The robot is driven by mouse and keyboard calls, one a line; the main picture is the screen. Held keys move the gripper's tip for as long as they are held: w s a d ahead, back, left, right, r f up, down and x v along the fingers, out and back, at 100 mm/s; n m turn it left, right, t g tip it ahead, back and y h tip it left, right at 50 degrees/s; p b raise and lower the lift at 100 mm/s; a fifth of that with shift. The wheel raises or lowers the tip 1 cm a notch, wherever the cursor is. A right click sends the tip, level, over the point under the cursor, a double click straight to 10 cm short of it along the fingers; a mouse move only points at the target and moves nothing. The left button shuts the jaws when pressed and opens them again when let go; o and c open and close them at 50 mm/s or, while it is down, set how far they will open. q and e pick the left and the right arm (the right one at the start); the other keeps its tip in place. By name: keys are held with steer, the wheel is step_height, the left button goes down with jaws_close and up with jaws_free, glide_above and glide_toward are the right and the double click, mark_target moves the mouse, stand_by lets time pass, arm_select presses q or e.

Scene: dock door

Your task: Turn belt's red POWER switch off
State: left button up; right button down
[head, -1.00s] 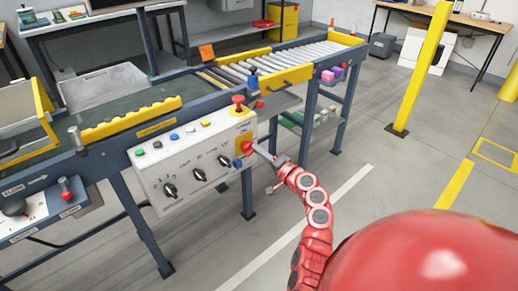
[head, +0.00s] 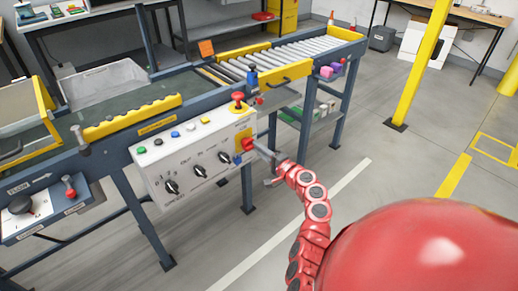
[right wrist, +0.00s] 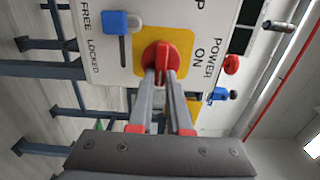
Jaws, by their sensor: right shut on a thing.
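The red POWER switch (right wrist: 161,58) sits on a yellow plate (right wrist: 136,68) on the white control panel (head: 190,166) of the belt. In the right wrist view the word ON is printed beside it. My right gripper (right wrist: 160,78) is shut on the red switch knob. In the head view the switch (head: 247,144) shows at the panel's right end, with my right gripper (head: 257,149) reaching it from the right. My left gripper is not in view.
A blue slider (right wrist: 118,22) marked FREE and LOCKED is beside the switch. A red mushroom button (head: 238,98) stands on the panel's top. Black dials (head: 198,170) line the front. A yellow post (head: 420,70) stands on the right, with open floor before it.

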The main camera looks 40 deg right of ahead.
steer(key=c, duration=0.9)
jaws_free()
steer(key=shift+o, duration=0.2)
steer(key=shift+s, duration=0.1)
steer(key=s+d, duration=0.1)
steer(key=s, duration=1.6)
steer(key=shift+d+p, duration=0.2)
steer(key=shift+p, duration=0.25)
steer(key=shift+f, duration=0.1)
